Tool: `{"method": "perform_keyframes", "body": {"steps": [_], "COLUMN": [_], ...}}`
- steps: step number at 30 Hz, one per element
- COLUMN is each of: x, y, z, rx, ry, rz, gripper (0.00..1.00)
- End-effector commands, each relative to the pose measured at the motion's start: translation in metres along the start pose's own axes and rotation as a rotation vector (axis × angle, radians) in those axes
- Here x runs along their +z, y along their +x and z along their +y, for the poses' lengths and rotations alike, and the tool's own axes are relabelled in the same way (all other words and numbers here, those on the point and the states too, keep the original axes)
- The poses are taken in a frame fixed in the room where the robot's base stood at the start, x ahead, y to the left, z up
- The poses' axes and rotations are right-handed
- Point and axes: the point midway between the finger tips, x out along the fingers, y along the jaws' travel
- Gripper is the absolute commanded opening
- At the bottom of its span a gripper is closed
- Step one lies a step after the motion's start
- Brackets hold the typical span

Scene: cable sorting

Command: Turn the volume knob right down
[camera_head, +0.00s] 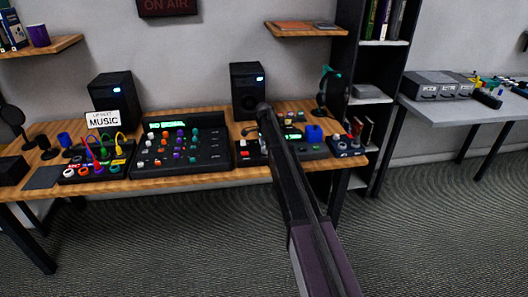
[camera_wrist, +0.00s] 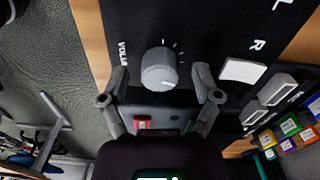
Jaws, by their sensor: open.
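The volume knob (camera_wrist: 160,66) is a grey round dial on a dark panel in the wrist view. A pale pointer mark shows on its face, toward the lower right, and white tick marks fan out beyond its far side. My gripper (camera_wrist: 160,78) is open, one finger on each side of the knob, with gaps between the fingers and the knob. The label beside it is partly hidden by the left finger. In the head view my arm covers the knob and most of the gripper.
A white button (camera_wrist: 242,71) marked R sits right of the knob. In the head view, a large mixer (camera_head: 183,166), a cable panel (camera_head: 95,173) and two speakers (camera_head: 110,95) stand on the wooden desk (camera_head: 190,181). A headphone stand (camera_head: 331,92) is to the right.

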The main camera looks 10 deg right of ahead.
Motion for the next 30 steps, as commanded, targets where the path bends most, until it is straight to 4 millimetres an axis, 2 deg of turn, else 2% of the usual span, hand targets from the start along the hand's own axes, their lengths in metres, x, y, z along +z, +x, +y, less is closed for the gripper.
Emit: {"method": "perform_keyframes", "body": {"steps": [11, 12, 20, 30], "x": [-0.0007, -0.0007, -0.0011, -0.0006], "y": [0.0019, 0.0019, 0.0019, 0.002], "z": [0.0001, 0.0001, 0.0002, 0.0003], "rx": [0.0, 0.0, 0.0, 0.0], "ry": [0.001, 0.001, 0.001, -0.001], "rz": [0.0, 0.0, 0.0, -0.001], "gripper": [0.81, 0.78, 0.01, 0.0]}}
